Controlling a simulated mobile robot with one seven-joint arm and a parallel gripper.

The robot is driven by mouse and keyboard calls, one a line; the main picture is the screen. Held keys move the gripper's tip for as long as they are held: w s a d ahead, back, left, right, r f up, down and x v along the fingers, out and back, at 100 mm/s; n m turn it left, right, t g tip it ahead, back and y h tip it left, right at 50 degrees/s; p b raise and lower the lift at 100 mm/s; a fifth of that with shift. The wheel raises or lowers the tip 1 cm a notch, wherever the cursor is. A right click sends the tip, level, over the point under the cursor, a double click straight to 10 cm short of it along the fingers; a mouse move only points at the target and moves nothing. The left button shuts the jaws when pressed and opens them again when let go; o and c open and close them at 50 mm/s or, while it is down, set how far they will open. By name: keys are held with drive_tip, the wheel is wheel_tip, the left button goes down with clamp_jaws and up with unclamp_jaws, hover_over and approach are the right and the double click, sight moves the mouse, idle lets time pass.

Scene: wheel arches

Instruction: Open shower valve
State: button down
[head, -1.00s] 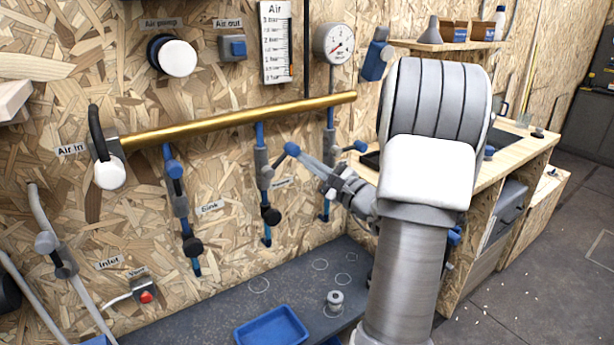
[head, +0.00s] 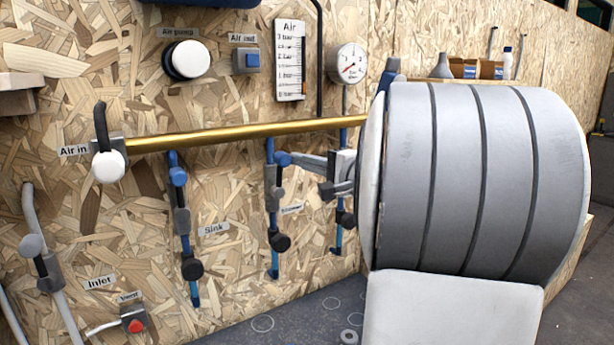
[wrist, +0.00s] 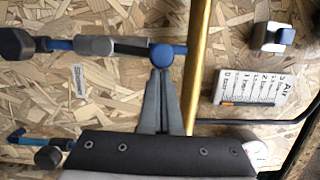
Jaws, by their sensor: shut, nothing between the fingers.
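The shower valve (head: 282,159) has a round blue knob on the second blue pipe below the brass pipe, above the partly hidden shower label (head: 292,209). In the wrist view its blue knob (wrist: 162,54) is at the top centre, with the shower label (wrist: 77,80) to its left. My gripper (head: 295,159) is shut and empty. In the wrist view its fingertips (wrist: 159,72) are together right at the knob and appear to touch it; actual contact is hard to tell. My arm hides the area to the right of the valve.
The brass pipe (head: 230,133) runs just above the valve, close beside my fingers in the wrist view. The sink valve (head: 178,177) is to the left. A pressure gauge (head: 347,64) and an air scale (head: 290,60) are on the wall above. Another blue pipe (head: 338,235) is partly behind my gripper.

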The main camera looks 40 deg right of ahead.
drive_tip(key=shift+a+r+n, duration=0.1)
drive_tip(key=shift+a+n, duration=0.15)
drive_tip(key=shift+n, duration=0.15)
drive_tip(key=shift+b, duration=0.3)
